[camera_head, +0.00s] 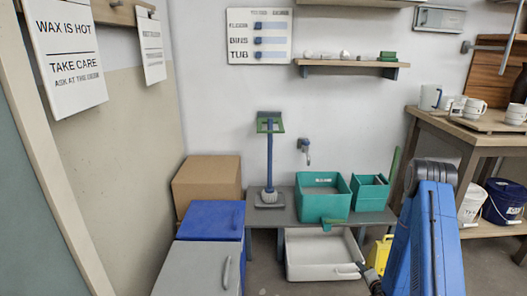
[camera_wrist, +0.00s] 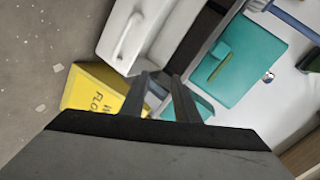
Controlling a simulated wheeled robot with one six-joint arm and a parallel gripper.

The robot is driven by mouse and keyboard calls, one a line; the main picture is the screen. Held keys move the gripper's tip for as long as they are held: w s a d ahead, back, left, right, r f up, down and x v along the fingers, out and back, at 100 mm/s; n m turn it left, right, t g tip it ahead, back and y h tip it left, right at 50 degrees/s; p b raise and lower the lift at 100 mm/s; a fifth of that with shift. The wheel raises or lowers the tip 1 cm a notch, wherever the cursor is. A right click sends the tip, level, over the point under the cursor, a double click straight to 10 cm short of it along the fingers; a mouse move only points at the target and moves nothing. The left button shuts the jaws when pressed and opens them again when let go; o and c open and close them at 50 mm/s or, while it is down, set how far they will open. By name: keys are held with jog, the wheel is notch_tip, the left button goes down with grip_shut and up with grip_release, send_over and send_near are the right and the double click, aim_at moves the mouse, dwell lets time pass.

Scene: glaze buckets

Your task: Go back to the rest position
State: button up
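My gripper (camera_wrist: 162,80) shows in the wrist view with its two dark fingers apart and nothing between them. In the head view my blue arm reaches down at the lower right, and the gripper end (camera_head: 373,281) is low, near the right side of a white drawer-like tub (camera_head: 305,269). The fingertips are partly hidden there. In the wrist view the white tub (camera_wrist: 150,30) is ahead of the fingers, a yellow floor sign (camera_wrist: 95,90) is at their left, and a teal bin (camera_wrist: 262,40) is at their right.
A low bench (camera_head: 285,216) holds the teal bin (camera_head: 322,205), a smaller teal bin (camera_head: 369,195) and a blue post stand (camera_head: 269,160). The yellow sign (camera_head: 380,252) stands beside my arm. A blue-topped cabinet (camera_head: 212,220), a cardboard box (camera_head: 207,180) and a wooden table with mugs (camera_head: 470,125) flank the area.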

notch_tip(320, 180, up, 18)
jog(key=w+a+n+g+h, duration=0.1)
jog(key=a+n+g, duration=0.1)
jog(key=n+g, duration=0.15)
jog(key=s+a+r+n, duration=0.2)
jog(key=s+r, duration=0.2)
jog(key=r, duration=0.4)
jog(key=s+a+r+n, duration=0.2)
jog(key=s+r, duration=0.2)
jog(key=r, duration=0.3)
jog(key=s+a+r+n+g, duration=0.1)
jog(key=s+a+r, duration=0.2)
jog(key=s, duration=0.9)
jog(key=s+a+r+n+g, duration=0.2)
jog(key=s+a+r, duration=0.2)
jog(key=s+r, duration=0.3)
jog(key=s+a+r+n+g, duration=0.2)
jog(key=s+r, duration=0.3)
jog(key=s, duration=1.2)
jog(key=shift+s+a+y, duration=0.3)
jog(key=shift+a, duration=0.35)
jog(key=shift+w+n, duration=0.15)
jog(key=shift+n, duration=0.1)
